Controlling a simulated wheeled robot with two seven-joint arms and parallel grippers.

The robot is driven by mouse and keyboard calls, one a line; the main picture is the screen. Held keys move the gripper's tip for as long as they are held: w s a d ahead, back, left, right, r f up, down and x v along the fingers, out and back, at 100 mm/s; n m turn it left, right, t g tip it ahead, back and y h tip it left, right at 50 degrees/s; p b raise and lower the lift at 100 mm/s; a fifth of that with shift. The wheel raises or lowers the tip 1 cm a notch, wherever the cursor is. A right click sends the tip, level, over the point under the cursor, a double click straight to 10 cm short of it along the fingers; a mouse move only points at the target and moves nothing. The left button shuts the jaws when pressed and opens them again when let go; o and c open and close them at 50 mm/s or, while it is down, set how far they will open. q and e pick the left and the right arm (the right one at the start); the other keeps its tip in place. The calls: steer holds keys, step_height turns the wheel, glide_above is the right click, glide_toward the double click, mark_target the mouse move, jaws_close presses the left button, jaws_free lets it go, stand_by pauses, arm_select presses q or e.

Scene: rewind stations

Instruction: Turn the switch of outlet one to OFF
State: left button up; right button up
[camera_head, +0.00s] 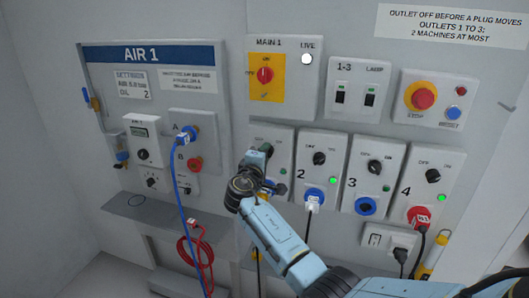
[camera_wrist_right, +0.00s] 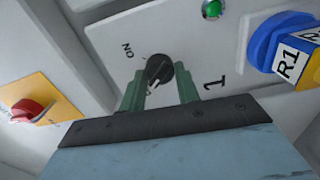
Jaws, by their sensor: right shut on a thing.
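The outlet one panel (camera_head: 270,133) is mostly hidden by my right gripper in the head view. In the right wrist view its dark round switch knob (camera_wrist_right: 158,70) sits between the two green fingers of my right gripper (camera_wrist_right: 161,92), which is shut on it. The word ON shows to the left of the knob, and the number 1 to the right. OFF is not visible, and I cannot surely read the knob's pointer. A green lamp (camera_wrist_right: 212,9) is on the panel; whether it is lit is unclear. My left gripper is out of view.
A blue plug socket (camera_wrist_right: 268,40) with an R1 tag is close to my right gripper. Outlet two (camera_head: 320,165) and outlets three and four are to the right. The red MAIN 1 switch (camera_head: 265,75) is above. A blue hose (camera_head: 180,205) hangs to the left.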

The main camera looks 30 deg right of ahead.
steer(key=shift+f+n, duration=0.1)
steer(key=shift+n, duration=0.4)
steer(key=o, duration=1)
steer(key=v, duration=1.3)
steer(key=shift+s+a, duration=0.1)
steer(key=shift+s, duration=0.1)
steer(key=shift+w, duration=0.1)
